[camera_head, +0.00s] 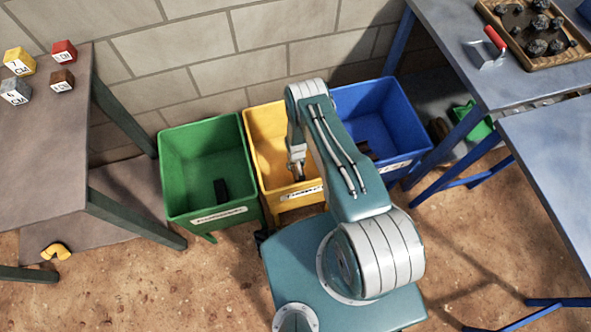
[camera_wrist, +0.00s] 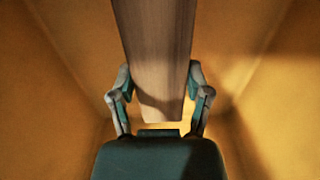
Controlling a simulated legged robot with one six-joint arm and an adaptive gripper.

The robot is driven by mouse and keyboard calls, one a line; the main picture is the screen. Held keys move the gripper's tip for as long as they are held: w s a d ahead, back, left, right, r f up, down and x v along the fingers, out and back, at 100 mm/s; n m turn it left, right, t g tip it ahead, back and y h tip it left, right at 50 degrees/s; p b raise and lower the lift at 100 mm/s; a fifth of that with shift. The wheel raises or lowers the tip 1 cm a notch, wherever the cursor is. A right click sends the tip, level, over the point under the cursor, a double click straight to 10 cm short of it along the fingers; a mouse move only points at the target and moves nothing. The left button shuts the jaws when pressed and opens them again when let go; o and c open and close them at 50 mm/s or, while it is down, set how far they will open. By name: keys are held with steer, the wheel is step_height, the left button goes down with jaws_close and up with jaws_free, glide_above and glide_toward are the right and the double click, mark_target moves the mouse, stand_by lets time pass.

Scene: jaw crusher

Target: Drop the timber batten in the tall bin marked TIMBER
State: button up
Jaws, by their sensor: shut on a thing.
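The timber batten (camera_wrist: 157,45), a long pale-brown piece, stands between my gripper's fingers in the wrist view. My gripper (camera_wrist: 160,82) is shut on it, with one finger at each side. Yellow walls surround both in that view. In the head view my gripper (camera_head: 298,168) points down inside the mouth of the yellow bin (camera_head: 264,150), the middle one of three. Its front label (camera_head: 302,193) is partly hidden by my arm and too small to read surely. The batten's far end is out of the wrist view.
A green bin (camera_head: 190,160) stands left and a blue bin (camera_head: 400,105) right, each with a dark piece inside. A block wall is behind. A table (camera_head: 45,150) with several marked cubes is left; blue-legged tables (camera_head: 555,150) are right.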

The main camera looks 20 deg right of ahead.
mark_target(296, 171)
steer(key=shift+f, duration=2.85)
steer(key=o, duration=1.2)
